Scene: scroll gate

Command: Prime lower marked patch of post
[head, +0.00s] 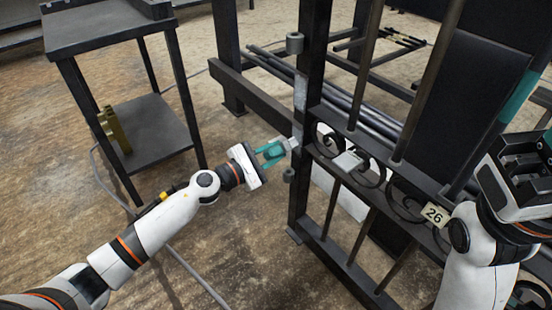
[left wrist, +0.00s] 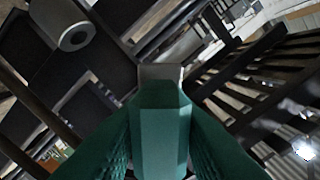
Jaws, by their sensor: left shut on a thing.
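My left gripper (head: 272,151) is shut on a small tool (head: 292,143) with a teal body and a pale grey tip. In the left wrist view the tool (left wrist: 160,125) points straight ahead, its flat grey end towards the dark post. The dark gate post (head: 312,60) stands just right of the tool. The tip is at or very near the post's left side; I cannot tell whether it touches. A light grey patch (head: 300,92) shows on the post above the tool. Any lower patch is hidden behind the tool. My right gripper (head: 518,170) is at the right edge, its jaws unclear.
Grey hinge barrels sit on the post above (head: 294,43) and below (head: 289,175) the tool. The scrolled gate (head: 345,150) with a "26" plate (head: 434,214) extends right. A dark two-shelf stand (head: 105,32) holds a brass-coloured part (head: 114,130) at left. Open floor lies between.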

